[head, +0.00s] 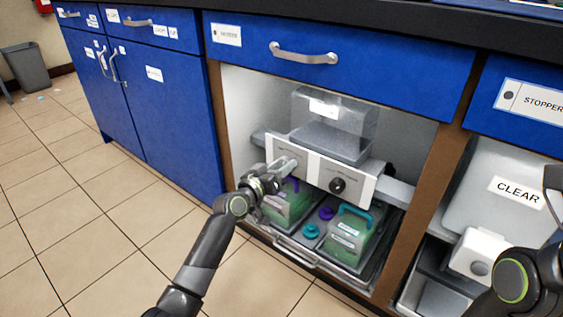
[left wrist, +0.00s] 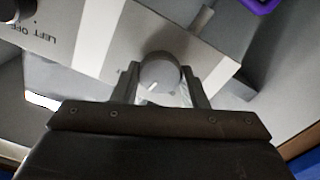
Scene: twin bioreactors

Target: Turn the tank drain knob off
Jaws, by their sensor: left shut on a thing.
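A white control panel (head: 318,172) spans the open bay below the counter. In the head view its right half carries a black knob (head: 337,185). My left gripper (head: 284,170) is at the panel's left half and hides the knob there. In the left wrist view, the jaws of my left gripper (left wrist: 160,80) are on both sides of a round grey knob (left wrist: 159,71) with a white pointer mark, and are shut on it. No label on this knob is readable. The black knob also shows in the left wrist view (left wrist: 14,10), with "LEFT" and "OFF" upside down beside it.
A clear box (head: 333,125) sits above the panel. Below it a pull-out tray (head: 295,250) holds green-filled containers (head: 345,238) and purple and teal caps. Brown bay posts (head: 425,215) flank the bay. A white box (head: 480,255) stands at right.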

